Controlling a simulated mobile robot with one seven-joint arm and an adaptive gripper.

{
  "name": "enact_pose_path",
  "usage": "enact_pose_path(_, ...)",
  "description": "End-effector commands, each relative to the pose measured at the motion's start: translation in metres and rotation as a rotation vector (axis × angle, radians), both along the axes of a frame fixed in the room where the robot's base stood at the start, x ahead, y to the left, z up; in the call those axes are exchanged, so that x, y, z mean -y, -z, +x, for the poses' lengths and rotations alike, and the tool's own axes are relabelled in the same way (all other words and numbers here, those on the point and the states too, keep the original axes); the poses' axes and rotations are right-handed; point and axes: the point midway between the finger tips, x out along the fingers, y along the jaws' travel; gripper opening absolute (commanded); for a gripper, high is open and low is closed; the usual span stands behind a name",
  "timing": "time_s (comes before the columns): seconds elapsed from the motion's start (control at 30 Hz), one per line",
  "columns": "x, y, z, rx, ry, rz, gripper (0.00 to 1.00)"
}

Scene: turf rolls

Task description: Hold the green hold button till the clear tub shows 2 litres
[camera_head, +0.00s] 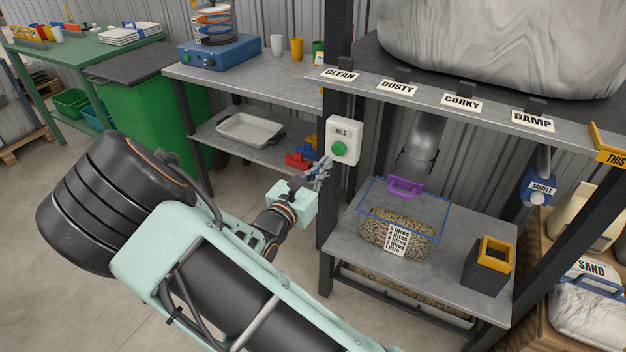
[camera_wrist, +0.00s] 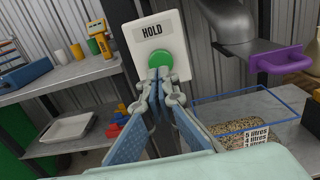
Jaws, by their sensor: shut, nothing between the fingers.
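The green hold button (camera_head: 339,150) sits on a white box marked HOLD on a dark post. My gripper (camera_head: 323,166) is shut and empty, its tips at the button's lower edge. In the wrist view the closed fingertips (camera_wrist: 158,74) overlap the lower part of the button (camera_wrist: 159,60); I cannot tell whether they press it. The clear tub (camera_head: 430,206), with blue rim lines, stands on the grey shelf under the spout (camera_head: 424,138). It holds speckled grains (camera_head: 412,229) and bears a litre scale (camera_head: 397,240); I cannot read the exact level.
A purple handle (camera_head: 404,186) sits under the spout, above the tub. A dark block with a yellow frame (camera_head: 492,252) stands right of the tub. A bench with a blue device (camera_head: 218,51) and a shelf with a white tray (camera_head: 250,128) are left of the post.

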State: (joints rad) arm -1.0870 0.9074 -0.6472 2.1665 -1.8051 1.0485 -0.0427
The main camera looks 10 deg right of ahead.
Motion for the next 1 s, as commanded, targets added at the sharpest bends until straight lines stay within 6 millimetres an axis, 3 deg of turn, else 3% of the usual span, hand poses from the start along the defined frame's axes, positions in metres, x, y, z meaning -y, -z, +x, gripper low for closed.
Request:
enact_pose_path(0.1, 0.013, 0.0, 0.017, 0.002, 0.003, 0.0, 0.0)
enact_pose_path(0.3, 0.024, 0.0, 0.033, 0.001, 0.001, 0.0, 0.0)
enact_pose_path(0.77, 0.027, -0.001, 0.037, 0.001, 0.0, 0.001, 0.0)
enact_pose_path(1.0, 0.039, -0.001, 0.052, 0.001, 0.002, 0.001, 0.0)
